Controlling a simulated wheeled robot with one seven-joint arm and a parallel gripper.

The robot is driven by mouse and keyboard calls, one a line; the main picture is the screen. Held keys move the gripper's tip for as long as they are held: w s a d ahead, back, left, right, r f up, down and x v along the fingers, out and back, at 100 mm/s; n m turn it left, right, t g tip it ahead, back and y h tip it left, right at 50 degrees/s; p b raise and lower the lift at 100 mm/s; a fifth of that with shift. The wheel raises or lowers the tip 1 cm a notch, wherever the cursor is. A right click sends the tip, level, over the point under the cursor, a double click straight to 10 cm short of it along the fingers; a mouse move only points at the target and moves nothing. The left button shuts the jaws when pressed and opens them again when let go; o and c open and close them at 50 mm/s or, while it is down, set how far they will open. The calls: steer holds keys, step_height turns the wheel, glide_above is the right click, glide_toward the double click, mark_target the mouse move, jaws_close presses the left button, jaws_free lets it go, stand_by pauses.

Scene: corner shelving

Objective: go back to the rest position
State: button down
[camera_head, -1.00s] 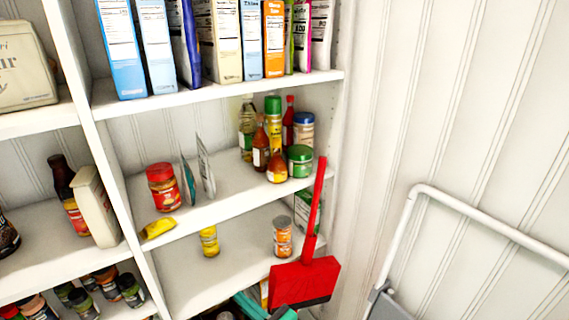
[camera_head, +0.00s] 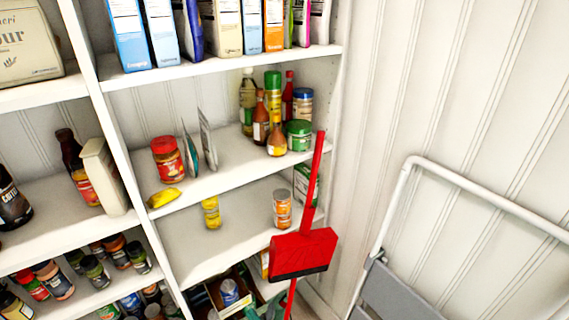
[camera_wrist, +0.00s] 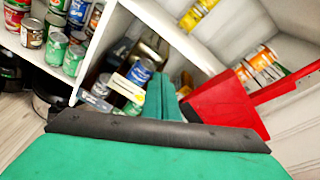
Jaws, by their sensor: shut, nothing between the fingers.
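My gripper is not visible in the head view or the wrist view. In the wrist view, a green dustpan-like piece (camera_wrist: 140,155) with a black lip fills the bottom, very close to the camera. A narrow green part rises behind the lip. I cannot tell whether my gripper touches it; no fingers show.
A red dustpan (camera_head: 303,252) is upright in front of the shelving's right end; it also shows in the wrist view (camera_wrist: 215,103). Shelves (camera_head: 225,241) with cans and bottles stand ahead. A folding stool (camera_head: 395,291) is at right. The upper right is bare wall.

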steer(key=s+d+f+n+h, duration=0.2)
steer(key=s+d+n+h, duration=0.25)
steer(key=s, duration=0.55)
steer(key=s+d+f+n+h, duration=0.25)
steer(key=s+n, duration=0.35)
steer(key=s, duration=0.3)
steer(key=s+d+r+n+t+h, duration=0.1)
steer(key=s+r+n+t, duration=0.1)
steer(key=s+r+n, duration=0.9)
steer(key=s+n, duration=0.2)
steer(key=shift+s+d+r, duration=0.3)
steer(key=shift+s+r, duration=0.05)
steer(key=shift+r, duration=0.05)
